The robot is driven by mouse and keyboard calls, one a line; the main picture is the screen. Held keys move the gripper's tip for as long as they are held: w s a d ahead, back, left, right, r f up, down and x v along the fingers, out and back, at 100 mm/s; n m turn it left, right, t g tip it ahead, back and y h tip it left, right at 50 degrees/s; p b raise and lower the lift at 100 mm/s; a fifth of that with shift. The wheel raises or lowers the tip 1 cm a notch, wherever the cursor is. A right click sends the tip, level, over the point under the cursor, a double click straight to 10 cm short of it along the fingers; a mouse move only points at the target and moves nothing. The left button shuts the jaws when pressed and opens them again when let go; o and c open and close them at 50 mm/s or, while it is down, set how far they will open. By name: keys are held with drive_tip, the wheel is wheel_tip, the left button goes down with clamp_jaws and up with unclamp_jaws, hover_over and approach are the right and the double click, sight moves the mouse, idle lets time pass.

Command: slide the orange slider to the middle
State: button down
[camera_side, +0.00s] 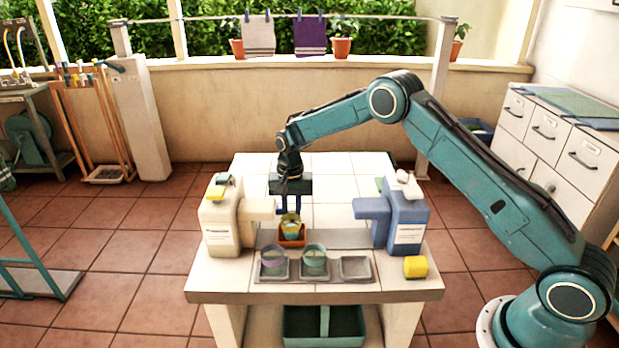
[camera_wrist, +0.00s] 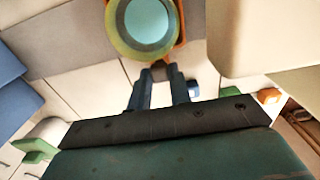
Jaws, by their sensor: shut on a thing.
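The orange slider (camera_side: 292,239) sits on the grey track (camera_side: 342,239), towards its left end, near the cream dispenser's (camera_side: 221,222) spout. An olive-yellow cup (camera_side: 291,221) with a pale blue inside stands on it. In the wrist view the slider (camera_wrist: 181,24) shows as an orange edge around the cup (camera_wrist: 118,38). My gripper (camera_side: 290,212) points down behind the cup. In the wrist view its blue fingers (camera_wrist: 160,76) are close together at the slider's near side, shut on a small part of it that they mostly hide.
A blue dispenser (camera_side: 405,221) stands at the track's right, its spout reaching inward. In front, a tray (camera_side: 338,279) holds a purple cup (camera_side: 274,262), a green cup (camera_side: 314,261) and an empty square place. The track right of the slider is clear.

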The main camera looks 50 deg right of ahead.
drive_tip(key=shift+s+d, duration=2.05)
drive_tip(key=shift+d, duration=0.05)
drive_tip(key=c, duration=1.3)
unclamp_jaws()
drive_tip(key=shift+r, duration=0.1)
wheel_tip(320, 180, up, 14)
drive_tip(key=shift+f, duration=0.15)
